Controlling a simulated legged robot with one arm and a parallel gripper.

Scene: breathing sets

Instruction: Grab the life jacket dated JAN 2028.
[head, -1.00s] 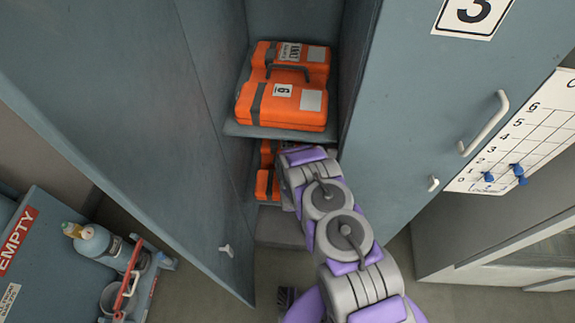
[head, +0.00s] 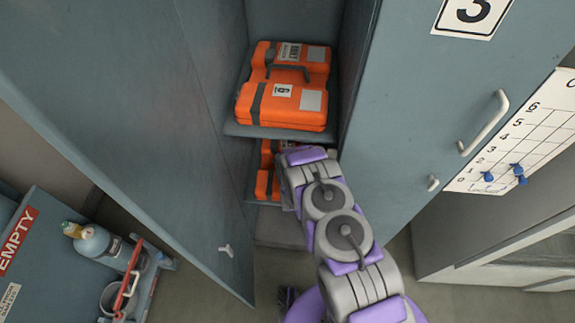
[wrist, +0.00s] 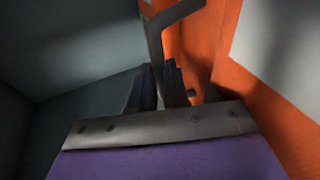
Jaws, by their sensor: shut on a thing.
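An orange case-like pack (head: 300,104) with grey straps, a dark handle and white labels sits on the upper shelf of the open locker. A second orange pack (head: 265,158) sits on the shelf below, mostly hidden behind my arm. I cannot read a JAN 2028 date on either one. In the wrist view, my gripper (wrist: 168,78) is shut on the grey handle (wrist: 172,22) of an orange pack (wrist: 262,112). In the head view my arm reaches to the lower pack, and the fingers are hidden there.
Locker walls and open doors flank my arm closely, with the left door (head: 140,130) and the right door marked 3 (head: 400,130). The upper shelf (head: 275,134) lies just above my wrist. A bench marked EMPTY (head: 60,255) holds a grey-blue cylinder (head: 95,243) at left.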

